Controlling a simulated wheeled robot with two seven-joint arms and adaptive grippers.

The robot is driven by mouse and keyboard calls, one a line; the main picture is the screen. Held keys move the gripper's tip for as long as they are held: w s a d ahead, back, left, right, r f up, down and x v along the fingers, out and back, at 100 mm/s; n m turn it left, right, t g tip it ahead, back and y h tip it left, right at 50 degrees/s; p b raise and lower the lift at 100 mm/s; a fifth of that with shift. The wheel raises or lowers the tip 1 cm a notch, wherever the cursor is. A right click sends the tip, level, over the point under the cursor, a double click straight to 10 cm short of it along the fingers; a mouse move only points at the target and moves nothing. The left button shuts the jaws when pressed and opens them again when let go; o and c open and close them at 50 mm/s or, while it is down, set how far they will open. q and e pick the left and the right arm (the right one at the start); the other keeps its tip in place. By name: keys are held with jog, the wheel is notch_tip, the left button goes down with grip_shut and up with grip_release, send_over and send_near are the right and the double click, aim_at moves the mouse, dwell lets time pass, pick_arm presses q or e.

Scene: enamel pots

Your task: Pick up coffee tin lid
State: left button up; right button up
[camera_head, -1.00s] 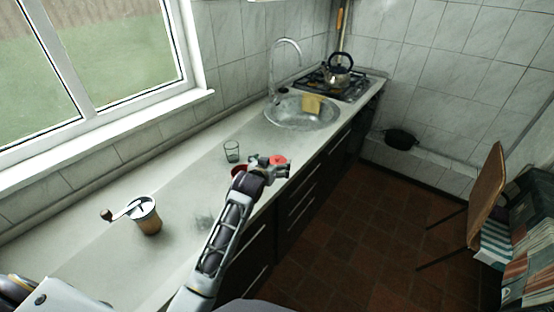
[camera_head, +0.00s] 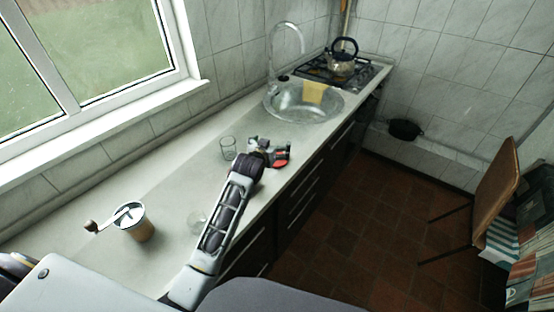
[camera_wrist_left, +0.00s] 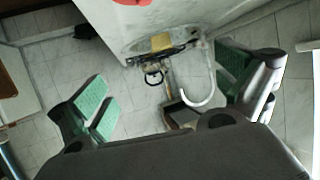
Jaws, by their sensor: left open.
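The red coffee tin lid (camera_head: 281,163) lies near the counter's front edge in the head view, partly covered by my left gripper (camera_head: 279,152). That gripper is open, with its fingers above or beside the lid; I cannot tell whether they touch it. In the left wrist view, the green-padded fingers (camera_wrist_left: 167,85) are spread wide with nothing between them. A small red patch (camera_wrist_left: 133,2), likely the lid, shows at the top edge of that view. The coffee tin is not clearly visible. My right gripper is not in view.
A clear glass (camera_head: 228,148) stands just left of my gripper, and another (camera_head: 197,223) beside my forearm. A coffee grinder (camera_head: 134,222) stands at the near left. The sink (camera_head: 303,103) and kettle (camera_head: 341,63) are farther back. The counter's middle left is free.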

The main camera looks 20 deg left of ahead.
pick_arm(q)
notch_tip(320, 180, down, 8)
jog(key=shift+f, duration=0.15)
jog(key=shift+x, duration=0.9)
jog(key=shift+x, duration=2.9)
jog(key=shift+c, duration=0.3)
jog(key=c, duration=0.8)
jog(key=shift+c, duration=0.2)
jog(key=shift+r, duration=5.05)
